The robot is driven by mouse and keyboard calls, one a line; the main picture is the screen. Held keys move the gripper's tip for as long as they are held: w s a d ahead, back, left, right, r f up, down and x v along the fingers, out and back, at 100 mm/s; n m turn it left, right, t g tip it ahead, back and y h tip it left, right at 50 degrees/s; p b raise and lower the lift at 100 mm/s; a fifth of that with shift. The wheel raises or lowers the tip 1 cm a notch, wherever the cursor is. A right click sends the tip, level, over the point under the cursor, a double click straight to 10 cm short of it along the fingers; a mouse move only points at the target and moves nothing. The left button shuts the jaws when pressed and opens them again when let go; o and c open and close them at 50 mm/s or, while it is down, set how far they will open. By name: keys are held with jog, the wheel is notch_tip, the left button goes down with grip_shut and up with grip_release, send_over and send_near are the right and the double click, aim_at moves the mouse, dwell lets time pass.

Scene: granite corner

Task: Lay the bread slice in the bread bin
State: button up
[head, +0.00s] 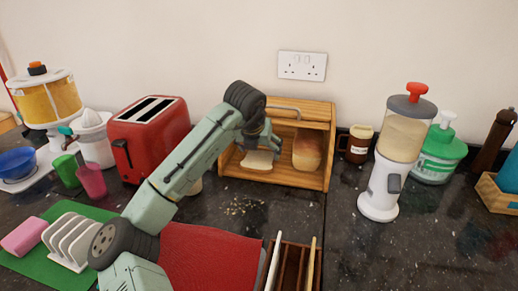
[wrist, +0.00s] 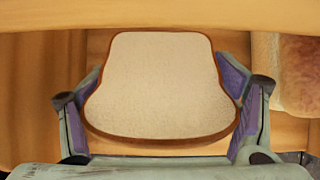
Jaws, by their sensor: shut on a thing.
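The bread bin (head: 328,153) is a wooden box with an open front, standing against the wall at the middle of the head view. Its wood also fills the background of the wrist view (wrist: 40,105). The bread slice (head: 258,160) is pale with a brown crust. My gripper (wrist: 160,108) is shut on the bread slice (wrist: 160,80), one finger at each side. In the head view the slice is at the bin's open front, on its left side. I cannot tell whether the slice touches the bin's floor. My arm hides part of the bin's left side.
A bread loaf (head: 307,150) sits in the right of the bin. A red toaster (head: 155,135) stands left of it, and a brown mug (head: 357,145) and a dispenser (head: 385,165) right. A red mat (head: 215,255) and a wooden rack (head: 291,265) lie in front.

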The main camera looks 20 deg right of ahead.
jog(key=o, duration=1)
jog(key=shift+c, duration=0.2)
jog(key=shift+r, duration=0.1)
jog(key=shift+s+a+r, duration=0.7)
jog(key=shift+s+r, duration=0.15)
jog(key=shift+s, duration=0.15)
jog(key=shift+s+a+r, duration=0.65)
jog(key=shift+s+r, duration=0.2)
jog(key=shift+s, duration=0.2)
jog(key=shift+s+a+r, duration=0.7)
jog(key=shift+s+r, duration=0.15)
jog(key=shift+s, duration=0.15)
